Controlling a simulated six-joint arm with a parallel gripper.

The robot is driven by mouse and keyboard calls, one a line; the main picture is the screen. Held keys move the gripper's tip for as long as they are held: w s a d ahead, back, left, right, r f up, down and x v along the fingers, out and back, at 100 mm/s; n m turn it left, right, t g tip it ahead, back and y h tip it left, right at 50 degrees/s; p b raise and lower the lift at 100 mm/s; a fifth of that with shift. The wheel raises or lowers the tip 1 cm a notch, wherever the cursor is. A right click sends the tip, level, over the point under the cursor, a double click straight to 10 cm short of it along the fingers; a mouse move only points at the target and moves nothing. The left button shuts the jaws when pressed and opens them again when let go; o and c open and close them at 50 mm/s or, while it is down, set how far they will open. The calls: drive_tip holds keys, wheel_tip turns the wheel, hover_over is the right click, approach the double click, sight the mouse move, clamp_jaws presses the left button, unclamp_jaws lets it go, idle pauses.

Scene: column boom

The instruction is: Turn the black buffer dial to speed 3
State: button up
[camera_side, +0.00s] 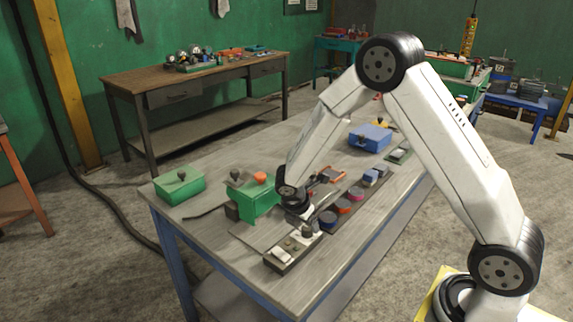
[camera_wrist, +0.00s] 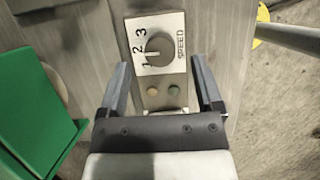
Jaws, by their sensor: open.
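The dial (camera_wrist: 158,51) is a dark round knob on a white plate marked 1, 2, 3 and SPEED, in the upper middle of the wrist view. Its pointer seems to face the 1, though the small picture leaves this unsure. My gripper (camera_wrist: 159,62) is open, with one finger on each side of the plate and clear gaps to the knob. Nothing is between the fingers but the view of the dial. In the side view, my gripper (camera_side: 304,232) hangs low over the control panel (camera_side: 282,258) at the table's near edge; the knob is not clear there.
A green machine (camera_side: 255,203) stands left of my gripper, also at the left of the wrist view (camera_wrist: 30,105). A green box (camera_side: 180,187) is further left.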

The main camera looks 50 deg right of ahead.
sight(306, 227)
drive_tip(key=shift+x, duration=1.55)
clamp_jaws()
drive_tip(key=shift+m, duration=0.4)
drive_tip(key=m+g, duration=0.1)
drive_tip(key=m, duration=0.2)
drive_tip(key=shift+w+g, duration=0.1)
drive_tip(key=shift+g, duration=0.2)
drive_tip(key=m, duration=0.2)
drive_tip(key=m+g+y, duration=0.1)
drive_tip(key=m, duration=0.2)
drive_tip(key=shift+g, duration=0.3)
